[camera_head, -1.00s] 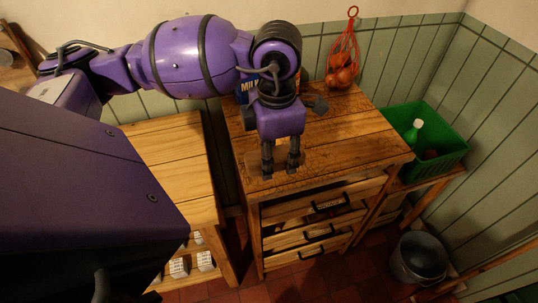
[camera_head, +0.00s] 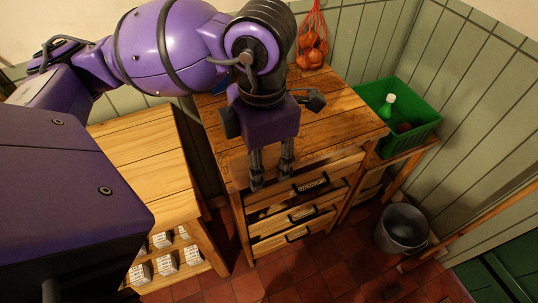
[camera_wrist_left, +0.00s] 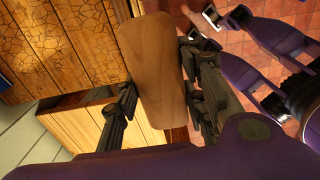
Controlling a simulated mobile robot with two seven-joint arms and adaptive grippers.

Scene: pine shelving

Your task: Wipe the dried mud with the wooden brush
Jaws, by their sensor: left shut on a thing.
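The wooden brush (camera_wrist_left: 150,65) shows in the left wrist view as a smooth brown block between my left gripper's fingers. My left gripper (camera_head: 271,186) is shut on it at the front edge of the wooden cabinet top (camera_head: 345,112). The dried mud (camera_wrist_left: 30,50) shows as a cracked brown pattern on the planks in the left wrist view, beside the brush. Dark cracked patches also show on the cabinet top in the head view, partly hidden by my arm.
Oranges in a red net (camera_head: 312,48) hang at the back. A green crate (camera_head: 418,130) with a bottle (camera_head: 388,105) stands at the right. A grey bucket (camera_head: 403,228) is on the floor. A lower wooden unit (camera_head: 140,150) stands left. Drawer handles (camera_head: 302,215) project in front.

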